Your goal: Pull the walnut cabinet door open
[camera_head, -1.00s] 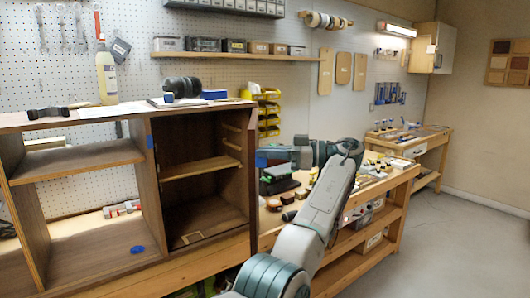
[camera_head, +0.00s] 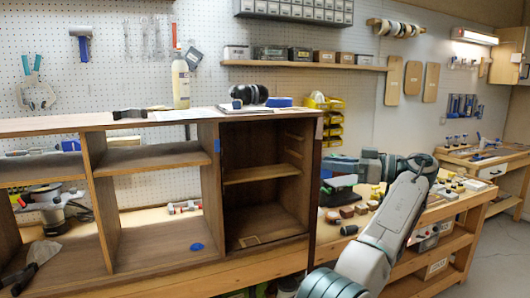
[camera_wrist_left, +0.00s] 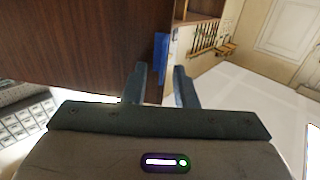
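The walnut cabinet (camera_head: 211,190) stands on the bench, and its right compartment (camera_head: 262,205) shows open with a shelf inside. The dark walnut door (camera_head: 314,200) appears nearly edge-on at the compartment's right side. In the left wrist view a dark wood panel (camera_wrist_left: 75,45), apparently the door, fills the upper left. My left fingers (camera_wrist_left: 160,88) are apart, near the panel's edge, with a blue patch visible between them. I cannot tell whether they touch it. My right gripper is not in view.
A workbench (camera_head: 440,212) with small items lies behind and beside my left arm. Open floor (camera_head: 500,255) shows at the far right.

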